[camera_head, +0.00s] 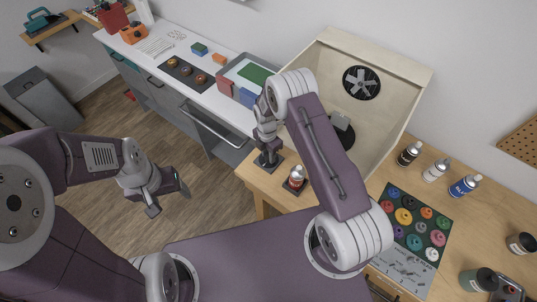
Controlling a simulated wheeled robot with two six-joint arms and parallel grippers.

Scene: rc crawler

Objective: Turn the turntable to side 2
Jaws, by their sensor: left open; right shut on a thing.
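A spray booth (397,72) of pale panels stands on the wooden bench, with a round fan in its back wall. A dark disc-like thing (342,136) with a pale piece at its top sits inside the booth; it seems to be the turntable. My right arm partly hides it, and no side marking is readable. My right gripper (267,142) points down at the bench's left corner, left of the booth, apart from the disc. It is shut on a small grey thing above a dark stand (268,162); what it is cannot be told. My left gripper (170,197) is open and empty above the floor.
A small jar on a dark base (296,180) stands close to my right gripper. Several bottles (409,154) and a mat of paint pots (418,222) lie to the right. A white counter (175,50) with trays runs along the left wall. The floor below my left gripper is clear.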

